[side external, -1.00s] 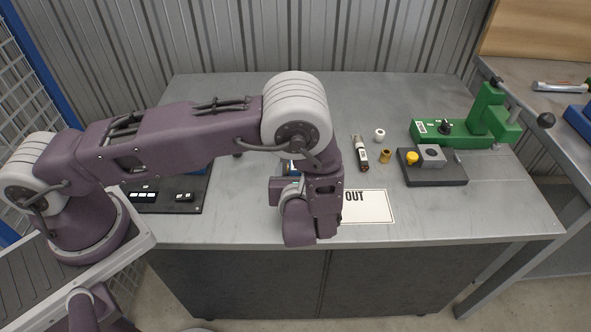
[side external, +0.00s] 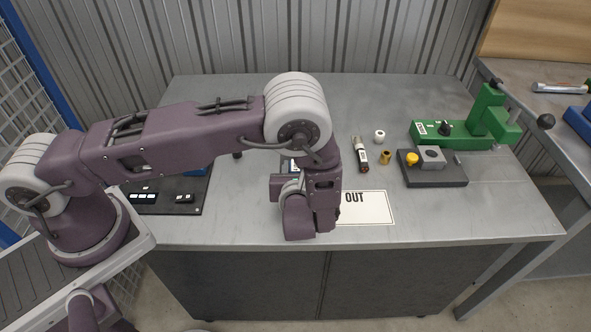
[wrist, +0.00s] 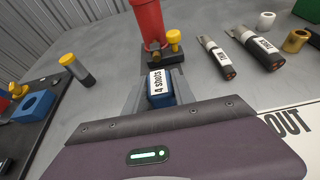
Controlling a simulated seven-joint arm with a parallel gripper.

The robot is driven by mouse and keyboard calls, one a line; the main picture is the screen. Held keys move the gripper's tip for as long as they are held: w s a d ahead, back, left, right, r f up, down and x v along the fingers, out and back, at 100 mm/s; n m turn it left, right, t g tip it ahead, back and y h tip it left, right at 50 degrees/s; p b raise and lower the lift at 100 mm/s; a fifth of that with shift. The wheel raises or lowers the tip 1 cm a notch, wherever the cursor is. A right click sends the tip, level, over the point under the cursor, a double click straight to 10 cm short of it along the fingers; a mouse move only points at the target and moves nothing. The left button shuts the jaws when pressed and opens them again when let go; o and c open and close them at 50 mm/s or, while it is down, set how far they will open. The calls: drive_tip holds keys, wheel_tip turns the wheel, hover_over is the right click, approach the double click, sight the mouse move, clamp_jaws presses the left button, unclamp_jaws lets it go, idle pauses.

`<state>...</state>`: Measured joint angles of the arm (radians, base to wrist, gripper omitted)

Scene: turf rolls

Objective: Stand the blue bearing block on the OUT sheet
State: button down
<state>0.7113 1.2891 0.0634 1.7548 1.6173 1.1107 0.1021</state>
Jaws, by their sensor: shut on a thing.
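My gripper (wrist: 158,90) is shut on a blue block (wrist: 160,101) with a white "4 shots" label in the wrist view. Its underside is hidden, so I cannot tell its height above the bench. In the side external view my arm mostly hides the gripper and block. The white OUT sheet (side external: 367,208) lies flat near the bench's front edge, just right of my wrist. The sheet also shows at the right of the wrist view (wrist: 290,122), with nothing seen on its visible part. A second blue block (wrist: 36,104) with a round hole sits at far left.
A red cylinder (wrist: 148,22) stands beyond the held block, with a yellow knob (wrist: 174,37) beside it. A green press (side external: 465,125) is right; a dark board (side external: 160,208) is left.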

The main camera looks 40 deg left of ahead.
drive_tip(key=r, duration=0.9)
drive_tip(key=shift+w+d+r, duration=0.15)
drive_tip(key=shift+d+r, duration=0.1)
drive_tip(key=shift+r, duration=0.15)
drive_tip(key=w+d+m+t+h, duration=0.3)
drive_tip(key=d+m+h, duration=0.15)
drive_tip(key=d, duration=0.25)
drive_tip(key=m+t+h, duration=0.1)
drive_tip(key=m+h, duration=0.3)
drive_tip(key=h, duration=0.1)
hover_over(357, 207)
drive_tip(key=shift+m, duration=0.25)
wheel_tip(357, 207, down, 10)
drive_tip(key=shift+r, duration=0.25)
drive_tip(key=shift+f, duration=0.15)
drive_tip(key=c, duration=1)
unclamp_jaws()
drive_tip(key=shift+c, duration=0.2)
